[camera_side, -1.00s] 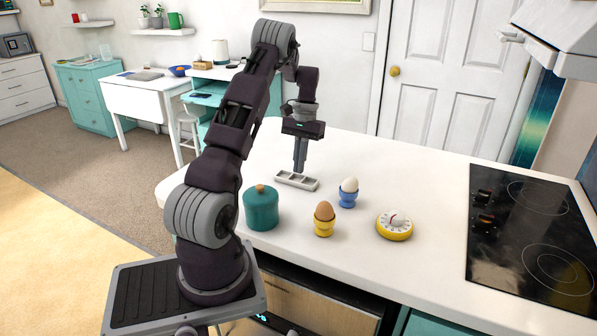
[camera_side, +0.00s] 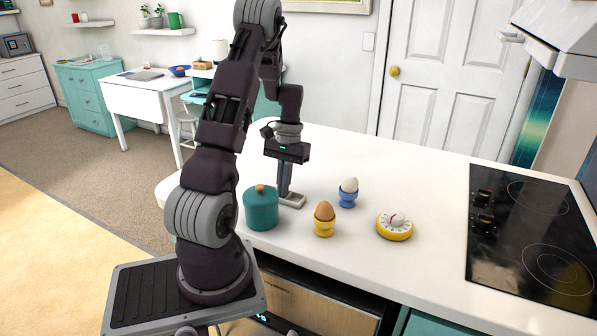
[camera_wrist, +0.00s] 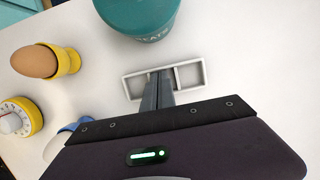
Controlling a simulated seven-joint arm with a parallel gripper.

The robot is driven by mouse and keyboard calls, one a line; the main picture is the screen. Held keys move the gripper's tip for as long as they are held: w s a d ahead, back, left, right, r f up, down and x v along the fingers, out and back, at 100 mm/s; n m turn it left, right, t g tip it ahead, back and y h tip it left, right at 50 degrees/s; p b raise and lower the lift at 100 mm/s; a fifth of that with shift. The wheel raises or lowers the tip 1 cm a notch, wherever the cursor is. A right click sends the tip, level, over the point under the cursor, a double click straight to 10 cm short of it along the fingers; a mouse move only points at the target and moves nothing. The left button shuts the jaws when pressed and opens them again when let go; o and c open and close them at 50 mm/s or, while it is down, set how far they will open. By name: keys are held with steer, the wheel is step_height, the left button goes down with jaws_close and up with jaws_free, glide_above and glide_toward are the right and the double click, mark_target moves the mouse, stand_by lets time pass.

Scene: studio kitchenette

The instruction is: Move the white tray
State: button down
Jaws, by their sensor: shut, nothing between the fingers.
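The white tray (camera_side: 296,202) is a small, low, divided tray on the white counter. In the side view its left part is hidden behind the teal canister (camera_side: 261,208) and my fingers. The wrist view also shows the tray (camera_wrist: 189,76), with a narrow gap between it and the canister (camera_wrist: 140,14). My gripper (camera_side: 284,194) is shut and points down at the tray. In the wrist view its fingertips (camera_wrist: 160,74) appear over or inside the tray's middle compartment. Whether they touch a wall of it, I cannot tell.
A white egg in a blue cup (camera_side: 348,193), a brown egg in a yellow cup (camera_side: 324,220) and a yellow timer (camera_side: 395,225) stand right of the tray. A black cooktop (camera_side: 530,235) lies farther right. The counter behind the tray is clear.

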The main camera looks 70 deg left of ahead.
steer(key=shift+s+d, duration=0.7)
steer(key=shift+d, duration=0.05)
steer(key=v, duration=0.9)
steer(key=w+d+r+m+t+y, duration=0.1)
steer(key=w+d+r+m, duration=0.1)
steer(key=d+r, duration=0.4)
steer(key=w+d+r+m+t+y, duration=0.15)
steer(key=d+r, duration=0.25)
steer(key=d, duration=0.4)
steer(key=s+d+r+m+t, duration=0.1)
steer(key=s+d, duration=0.3)
steer(key=d, duration=0.5)
steer(key=s+d+r+m+t, duration=0.1)
steer(key=s+d+m+t, duration=0.3)
steer(key=d, duration=0.5)
steer(key=shift+s, duration=0.35)
steer(key=shift+m+h, duration=0.25)
